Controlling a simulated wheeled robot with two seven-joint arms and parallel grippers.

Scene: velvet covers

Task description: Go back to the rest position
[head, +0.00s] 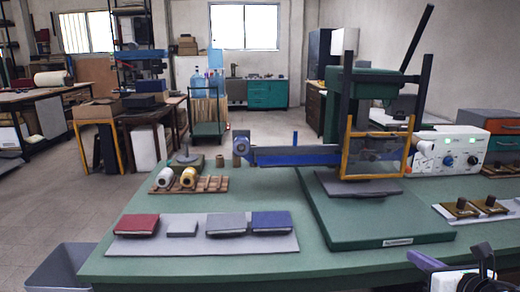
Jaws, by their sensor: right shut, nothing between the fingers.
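My right gripper (483,254) shows at the bottom right corner, in front of the green table's right part. It is shut and empty, and part of it is cut off by the picture's lower edge. My left gripper is not in view. The green table (150,265) fills the lower middle. On a grey mat (180,247) at its front left lie a red velvet-looking cover (137,225), a small grey piece (183,229), a grey cover (227,224) and a blue cover (271,223).
A green press (375,228) with a yellow-framed guard (345,157) stands right of centre. A white control box (446,150) is behind right. Brass-coloured pieces (461,209) lie on a tray at the right. Spools (164,178) stand on a wooden rack. A grey bin (58,270) is at lower left.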

